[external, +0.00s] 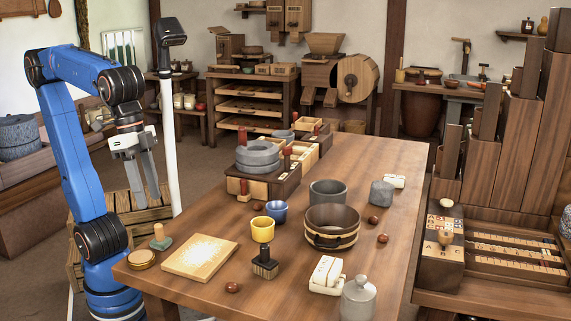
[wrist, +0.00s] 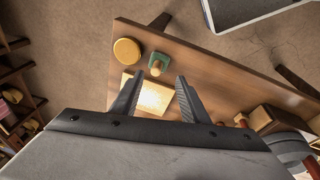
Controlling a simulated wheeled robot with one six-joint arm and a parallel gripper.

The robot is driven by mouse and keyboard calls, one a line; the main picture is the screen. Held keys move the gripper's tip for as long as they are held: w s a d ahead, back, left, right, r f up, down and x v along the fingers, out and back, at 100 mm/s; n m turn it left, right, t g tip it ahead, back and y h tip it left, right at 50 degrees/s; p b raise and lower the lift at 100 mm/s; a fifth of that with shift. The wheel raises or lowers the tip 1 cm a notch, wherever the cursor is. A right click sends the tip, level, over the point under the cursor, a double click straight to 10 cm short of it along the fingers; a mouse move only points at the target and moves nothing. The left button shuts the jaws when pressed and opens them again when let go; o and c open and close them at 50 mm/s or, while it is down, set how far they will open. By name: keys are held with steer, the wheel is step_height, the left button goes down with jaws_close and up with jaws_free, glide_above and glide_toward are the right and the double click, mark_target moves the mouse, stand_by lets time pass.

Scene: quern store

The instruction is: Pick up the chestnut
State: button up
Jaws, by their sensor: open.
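Small round brown chestnut-like pieces lie on the wooden table in the external view. One (external: 232,287) is near the front edge, right of the flour-dusted board. Two more, one (external: 374,220) and another (external: 382,238), lie right of the wooden-rimmed sieve (external: 332,227). I cannot tell from the frames which is meant. My gripper (external: 144,196) hangs above the table's left end, fingers down, open and empty. In the wrist view its fingers (wrist: 158,84) are spread over the board's area. No chestnut is clear in that view.
The board (external: 200,257), a round lid (external: 141,259) and a green stamp (external: 160,238) lie at the left end. A stone quern (external: 258,158) stands farther back.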

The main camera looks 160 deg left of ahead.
steer(key=a+r+n+g, duration=0.15)
steer(key=a+n, duration=0.25)
steer(key=a, duration=0.4)
steer(key=a+r+n, duration=0.3)
steer(key=a, duration=0.4)
step_height(320, 180, up, 2)
steer(key=n+h, duration=0.1)
steer(key=n, duration=0.5)
glide_above(260, 204)
steer(key=shift+g, duration=0.35)
step_height(260, 204, down, 11)
steer(key=shift+s, duration=0.1)
steer(key=shift+s+d+f, duration=0.1)
steer(key=shift+d+f, duration=0.05)
steer(key=shift+f, duration=1.4)
steer(key=shift+d+f, duration=0.15)
steer(key=shift+f, duration=1.35)
jaws_close()
